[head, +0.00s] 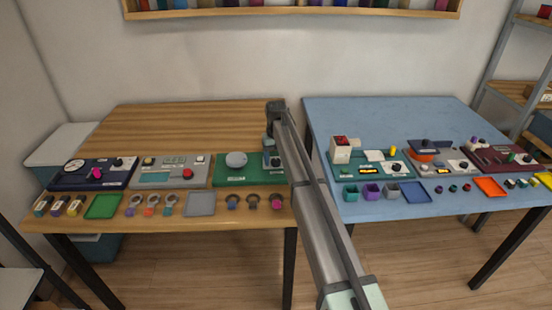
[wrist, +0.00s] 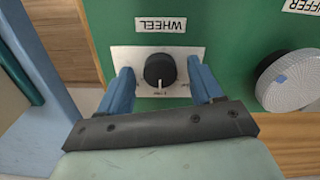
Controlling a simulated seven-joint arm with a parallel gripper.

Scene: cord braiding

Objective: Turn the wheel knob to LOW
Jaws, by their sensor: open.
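The wheel knob (wrist: 159,68) is a small black round knob on a white plate, below an upside-down WHEEL label (wrist: 161,25) in the wrist view. Its white pointer mark faces down the picture, toward my gripper's body. The small print on the plate is too small to read. My gripper (wrist: 160,70) is open, with one blue finger on each side of the knob and a visible gap to it on both sides. In the head view, my gripper (head: 273,160) is over the right end of the green panel (head: 228,180) and hides the knob.
In the head view, a grey panel (head: 170,165) and a dark blue panel (head: 75,184) stand further left. A blue table (head: 400,120) with other devices is at right.

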